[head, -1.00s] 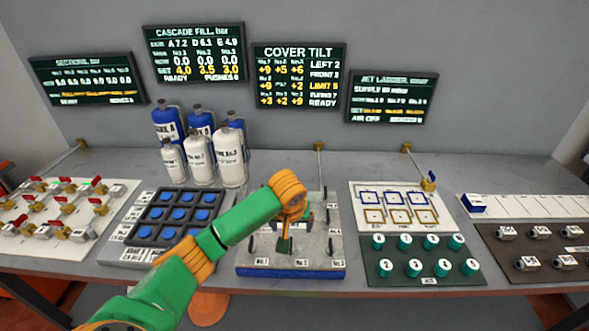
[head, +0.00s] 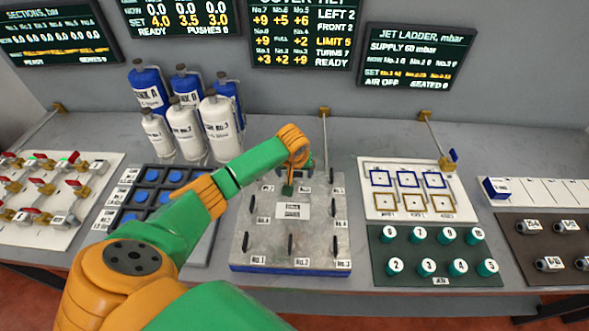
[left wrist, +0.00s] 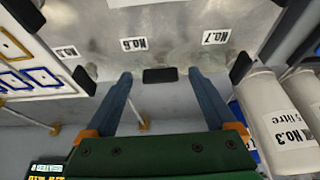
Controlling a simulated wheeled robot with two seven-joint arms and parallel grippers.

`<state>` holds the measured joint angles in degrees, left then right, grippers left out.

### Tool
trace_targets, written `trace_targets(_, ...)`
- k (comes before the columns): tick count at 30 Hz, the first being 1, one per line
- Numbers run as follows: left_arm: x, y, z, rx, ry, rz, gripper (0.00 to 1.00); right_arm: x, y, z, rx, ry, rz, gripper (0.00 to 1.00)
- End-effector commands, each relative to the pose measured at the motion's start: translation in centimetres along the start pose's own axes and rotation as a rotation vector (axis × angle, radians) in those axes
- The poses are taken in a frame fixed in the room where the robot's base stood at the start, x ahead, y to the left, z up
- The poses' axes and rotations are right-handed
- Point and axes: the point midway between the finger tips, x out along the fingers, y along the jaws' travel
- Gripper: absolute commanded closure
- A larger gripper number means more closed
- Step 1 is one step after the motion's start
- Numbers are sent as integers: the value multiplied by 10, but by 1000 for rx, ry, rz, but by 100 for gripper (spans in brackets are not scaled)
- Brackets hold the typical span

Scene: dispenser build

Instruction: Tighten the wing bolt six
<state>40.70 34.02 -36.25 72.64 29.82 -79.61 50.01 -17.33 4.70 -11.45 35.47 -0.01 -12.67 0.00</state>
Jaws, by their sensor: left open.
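The grey metal cover (head: 268,258) lies on a blue base with several black wing bolts around its edge. My left gripper (head: 298,178) is over the back edge of the cover and hides the wing bolt there in the head view. In the left wrist view its two blue fingers (left wrist: 160,73) are apart. Wing bolt six (left wrist: 160,75), a black bar by the upside-down label No.6 (left wrist: 133,44), shows between the fingertips. I see a gap on both sides of it, so the fingers do not appear to grip it. My right gripper is not in view.
The cover tilt screen (head: 301,30) reads LEFT 2, FRONT 2, LIMIT 5, TURNS 7, READY. White and blue bottles (head: 219,128) stand behind left of the cover. A blue-button pad (head: 158,197) is left. A jet panel with teal knobs (head: 427,267) is right.

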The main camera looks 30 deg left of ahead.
Motion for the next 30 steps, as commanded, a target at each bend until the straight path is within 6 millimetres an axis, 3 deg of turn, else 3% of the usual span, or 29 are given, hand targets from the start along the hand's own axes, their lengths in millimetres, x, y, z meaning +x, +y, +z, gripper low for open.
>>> trace_targets(7, 2, 0, 0, 1, 1, 0, 10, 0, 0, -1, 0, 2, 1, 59)
trace_targets(15, 2, 0, 0, 0, 1, 0, 83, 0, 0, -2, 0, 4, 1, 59)
trace_targets(17, 2, 0, 0, 0, 1, 0, 96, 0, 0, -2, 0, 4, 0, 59)
trace_targets(30, 2, -2, 0, 120, 1, 50, 96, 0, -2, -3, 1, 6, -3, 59)
